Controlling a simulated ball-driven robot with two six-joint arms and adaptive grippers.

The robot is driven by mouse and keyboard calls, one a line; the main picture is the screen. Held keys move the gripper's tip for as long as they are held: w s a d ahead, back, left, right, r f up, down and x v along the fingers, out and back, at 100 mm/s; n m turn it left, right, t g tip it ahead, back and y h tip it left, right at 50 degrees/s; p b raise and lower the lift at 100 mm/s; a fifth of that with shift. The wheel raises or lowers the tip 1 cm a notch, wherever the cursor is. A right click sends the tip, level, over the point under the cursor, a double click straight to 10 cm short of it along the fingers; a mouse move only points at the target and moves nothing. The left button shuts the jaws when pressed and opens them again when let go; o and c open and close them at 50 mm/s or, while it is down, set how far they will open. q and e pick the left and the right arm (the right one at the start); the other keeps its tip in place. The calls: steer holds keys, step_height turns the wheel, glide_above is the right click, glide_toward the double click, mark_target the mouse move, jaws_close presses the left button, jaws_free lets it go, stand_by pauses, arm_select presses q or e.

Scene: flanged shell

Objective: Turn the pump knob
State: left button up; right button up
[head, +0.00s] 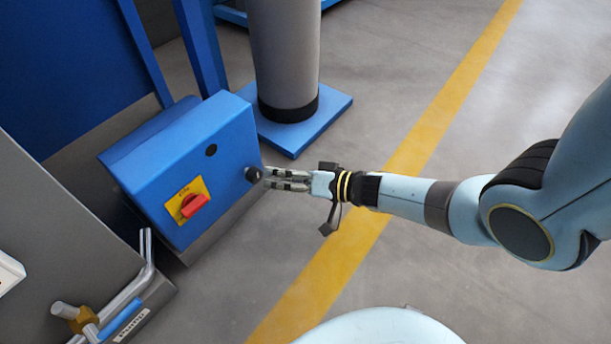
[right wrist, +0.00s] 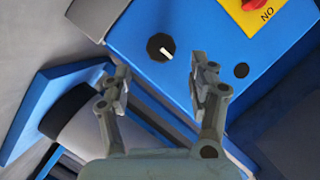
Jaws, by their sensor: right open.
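The pump knob (head: 254,174) is a small round black knob on the front of a blue control box (head: 160,150). In the right wrist view the knob (right wrist: 160,47) shows a white pointer line and lies ahead of the fingertips, between them. My right gripper (head: 270,179) reaches in from the right, with its tips close to the knob in the head view. In the right wrist view my right gripper (right wrist: 158,85) is open, its two fingers apart with nothing between them. Whether the tips touch the knob is unclear. My left gripper is not in view.
A red switch on a yellow plate (head: 187,201) sits left of the knob on the box. A grey column (head: 285,55) on a blue base stands behind. Pipes with a brass fitting (head: 75,317) lie at lower left. The floor to the right is clear.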

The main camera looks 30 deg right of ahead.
steer(key=v, duration=0.6)
steer(key=shift+w, duration=0.1)
